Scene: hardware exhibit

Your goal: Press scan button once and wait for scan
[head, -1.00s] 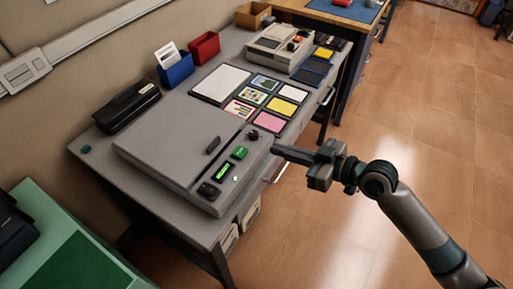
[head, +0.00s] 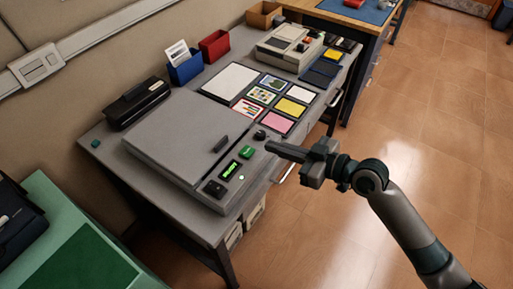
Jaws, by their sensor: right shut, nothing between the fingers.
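A grey flatbed scanner (head: 172,136) with its lid down lies on the grey desk. Its front panel carries a green button (head: 247,152), a small display with green text (head: 230,169), a lit round light (head: 241,177), a black knob (head: 260,135) and a dark square part (head: 214,188). My right gripper (head: 270,145) is shut and empty. In the picture its tip is just right of the green button and below the knob; it appears apart from the button, but I cannot tell its height. My left gripper is not in view.
A black device (head: 137,104), a blue bin (head: 185,69) and a red bin (head: 214,46) stand along the wall. Coloured cards (head: 290,107) and a grey machine (head: 290,46) lie farther back. The floor at right is clear.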

